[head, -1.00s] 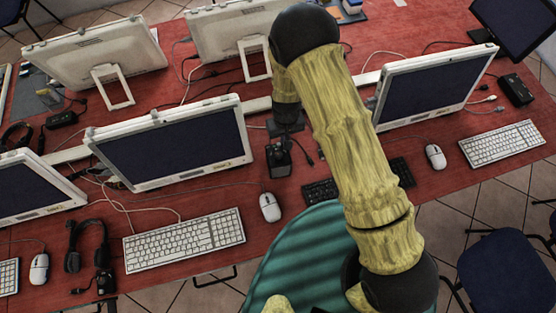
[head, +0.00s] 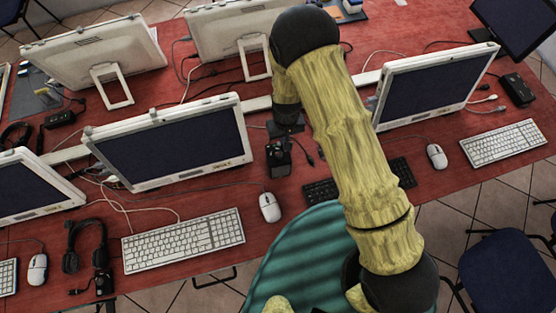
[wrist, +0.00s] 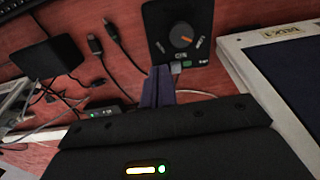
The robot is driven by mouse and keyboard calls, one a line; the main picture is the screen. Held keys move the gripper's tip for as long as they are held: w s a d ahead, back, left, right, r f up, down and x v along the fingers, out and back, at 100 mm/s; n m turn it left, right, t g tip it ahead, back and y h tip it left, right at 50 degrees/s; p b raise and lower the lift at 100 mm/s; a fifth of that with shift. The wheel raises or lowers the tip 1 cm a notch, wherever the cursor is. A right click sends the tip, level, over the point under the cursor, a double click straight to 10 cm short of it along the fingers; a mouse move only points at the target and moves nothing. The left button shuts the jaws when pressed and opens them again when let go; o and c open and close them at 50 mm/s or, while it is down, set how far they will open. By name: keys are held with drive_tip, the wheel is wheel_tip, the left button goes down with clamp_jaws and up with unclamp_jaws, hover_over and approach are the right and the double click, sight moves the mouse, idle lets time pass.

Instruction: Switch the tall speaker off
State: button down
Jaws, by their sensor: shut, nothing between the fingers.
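A black speaker (wrist: 180,32) shows in the wrist view. My gripper (wrist: 160,70) is shut and empty. Its dark fingertips are at the panel's lower edge, left of a small pale part (wrist: 176,67) that may be a switch. I cannot tell whether they touch. In the head view my own arm hides much of the area around the gripper.
A white-framed monitor (head: 175,142) stands close left of the speaker; its edge (wrist: 262,75) is at right in the wrist view. Loose cable plugs (wrist: 103,40) and a black box (wrist: 45,58) lie on the other side. A mouse (head: 270,207) is in front.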

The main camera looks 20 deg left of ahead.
drive_tip(key=shift+f+b, duration=0.35)
drive_tip(key=shift+f, duration=0.15)
drive_tip(key=shift+r, duration=0.1)
idle(0.5)
drive_tip(key=shift+s+a, duration=0.4)
drive_tip(key=shift+a, duration=0.2)
idle(0.5)
drive_tip(key=shift+r, duration=0.1)
drive_tip(key=shift+w+d+r+p, duration=0.1)
drive_tip(key=shift+r+p, duration=0.95)
drive_tip(key=shift+r, duration=0.45)
drive_tip(key=shift+d+r+p, duration=0.1)
drive_tip(key=shift+r+p, duration=0.9)
drive_tip(key=shift+r, duration=0.45)
